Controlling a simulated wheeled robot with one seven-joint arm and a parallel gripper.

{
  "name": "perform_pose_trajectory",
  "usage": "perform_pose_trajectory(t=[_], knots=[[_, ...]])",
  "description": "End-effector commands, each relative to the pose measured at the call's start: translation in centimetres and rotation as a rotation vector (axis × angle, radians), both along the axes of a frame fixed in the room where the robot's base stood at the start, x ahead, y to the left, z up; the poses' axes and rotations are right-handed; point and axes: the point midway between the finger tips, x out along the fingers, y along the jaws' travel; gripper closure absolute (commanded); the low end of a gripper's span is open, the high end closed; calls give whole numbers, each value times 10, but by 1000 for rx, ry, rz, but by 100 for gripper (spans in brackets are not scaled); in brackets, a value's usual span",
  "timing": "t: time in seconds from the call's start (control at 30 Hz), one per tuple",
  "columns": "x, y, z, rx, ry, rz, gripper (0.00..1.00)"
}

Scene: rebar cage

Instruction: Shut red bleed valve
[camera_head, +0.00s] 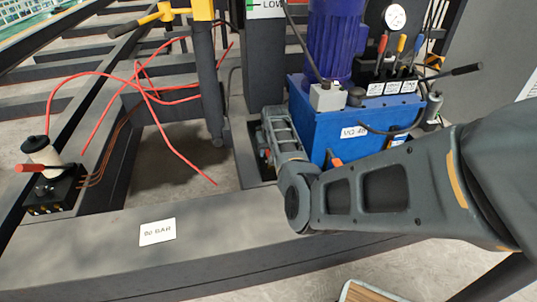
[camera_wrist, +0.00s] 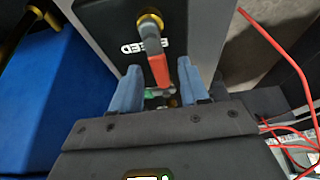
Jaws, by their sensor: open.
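The red bleed valve handle (camera_wrist: 158,66) shows in the wrist view, hanging down from a brass-coloured stem (camera_wrist: 150,22) on a dark panel (camera_wrist: 112,28) lettered "BLEED", partly covered. My gripper (camera_wrist: 160,76) is open, with one blue finger on each side of the handle's lower end. I cannot tell whether either finger touches the handle. In the head view, my arm reaches to the left side of the blue power unit (camera_head: 318,128), and my wrist hides the bleed valve and most of the gripper.
A purple motor (camera_head: 334,40) and several coloured levers (camera_head: 400,45) top the blue unit. Red hoses (camera_head: 150,90) cross the open frame at left. A black block with a red lever (camera_head: 30,168) stands at far left. The grey front beam (camera_head: 215,225) is mostly clear.

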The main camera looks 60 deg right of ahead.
Motion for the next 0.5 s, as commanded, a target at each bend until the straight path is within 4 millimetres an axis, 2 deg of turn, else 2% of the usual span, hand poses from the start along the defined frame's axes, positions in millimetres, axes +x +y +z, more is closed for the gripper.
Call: perform_pose_trajectory(t=[0.3,0.5], knots=[[1,-1,-3,-1,-1,0,55],[1,-1,-3,0,0,0,74]])
